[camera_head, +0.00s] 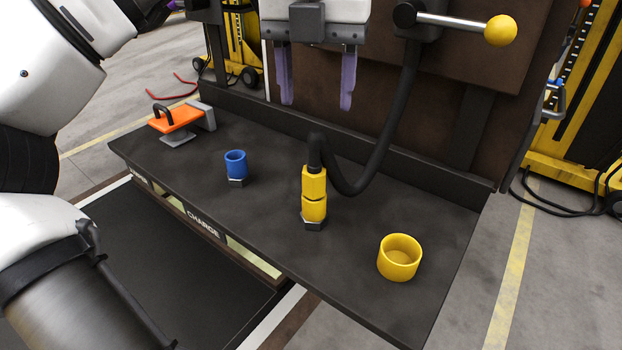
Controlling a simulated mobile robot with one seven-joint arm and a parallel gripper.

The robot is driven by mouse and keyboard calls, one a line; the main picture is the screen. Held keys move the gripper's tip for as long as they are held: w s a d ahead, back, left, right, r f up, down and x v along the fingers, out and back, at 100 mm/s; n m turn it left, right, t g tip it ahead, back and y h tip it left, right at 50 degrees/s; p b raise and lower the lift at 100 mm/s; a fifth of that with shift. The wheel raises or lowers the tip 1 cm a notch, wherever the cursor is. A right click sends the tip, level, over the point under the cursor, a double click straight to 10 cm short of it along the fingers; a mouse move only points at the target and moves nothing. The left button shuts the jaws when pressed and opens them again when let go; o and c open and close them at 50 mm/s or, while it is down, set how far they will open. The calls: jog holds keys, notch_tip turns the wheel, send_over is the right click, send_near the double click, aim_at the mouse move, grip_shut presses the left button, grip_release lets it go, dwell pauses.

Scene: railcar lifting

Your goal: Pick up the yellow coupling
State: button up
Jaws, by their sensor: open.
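The yellow coupling (314,185) stands upright on a dark hexagonal fitting on the black bench (270,215). A black hose (385,130) joins its top and loops up to the right. My gripper (316,105) has two purple fingers pointing down, spread wide with nothing between them. In the picture, the fingers are above the coupling and apart from it. The gap in depth is hard to judge. The coupling's front is unobstructed.
A yellow cup-shaped piece (399,265) stands on the bench at right. A lever with a yellow knob (501,30) juts out at upper right. The bench between these pieces is clear.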

aim_at(314, 170)
jog(key=shift+a+f, duration=0.2)
jog(key=shift+f, duration=0.2)
notch_tip(314, 170, down, 7)
jog(key=shift+f, duration=0.1)
jog(key=shift+d+f+p, duration=0.15)
jog(key=shift+f+p, duration=1)
jog(key=shift+f, duration=1.75)
grip_shut()
